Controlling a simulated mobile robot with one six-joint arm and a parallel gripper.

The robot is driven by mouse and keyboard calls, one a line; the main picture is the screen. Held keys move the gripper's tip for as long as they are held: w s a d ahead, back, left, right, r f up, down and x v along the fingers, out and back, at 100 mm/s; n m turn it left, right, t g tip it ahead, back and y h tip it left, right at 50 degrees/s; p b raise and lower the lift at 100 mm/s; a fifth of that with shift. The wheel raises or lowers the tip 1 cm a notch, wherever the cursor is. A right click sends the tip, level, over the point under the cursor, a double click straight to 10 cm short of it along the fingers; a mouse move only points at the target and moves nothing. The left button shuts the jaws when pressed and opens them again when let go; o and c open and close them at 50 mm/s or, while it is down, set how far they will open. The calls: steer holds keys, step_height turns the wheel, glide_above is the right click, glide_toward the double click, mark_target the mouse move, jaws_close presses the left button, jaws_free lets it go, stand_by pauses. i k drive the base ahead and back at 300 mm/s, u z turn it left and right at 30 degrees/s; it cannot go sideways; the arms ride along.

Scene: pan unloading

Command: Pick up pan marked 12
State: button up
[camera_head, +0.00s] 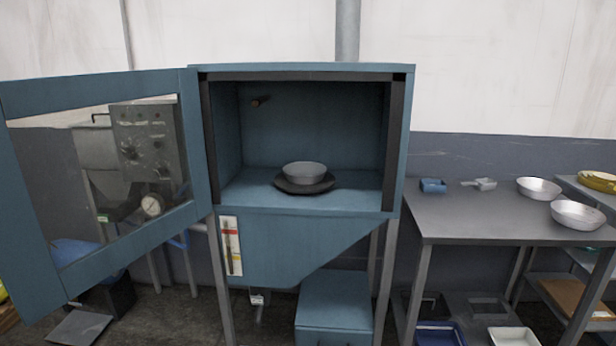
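A round silver pan (304,172) sits upright on a dark round plate (305,187) inside the open blue cabinet (240,197). No number can be read on it from here. Two more silver pans stand on the grey table at the right, one farther back (539,187) and one nearer the front right (578,214). No marking can be read on these either. My gripper is not in view.
The cabinet door (34,215) is swung wide open to the left. The grey table (470,222) also holds a blue scoop (433,185) and a pale scoop (484,184); its front middle is clear. Trays lie on the shelf below. A yellow dish (598,181) stands far right.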

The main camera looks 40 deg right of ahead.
mark_target(303, 173)
steer(key=u, duration=0.05)
steer(key=i, duration=1)
steer(key=z, duration=0.05)
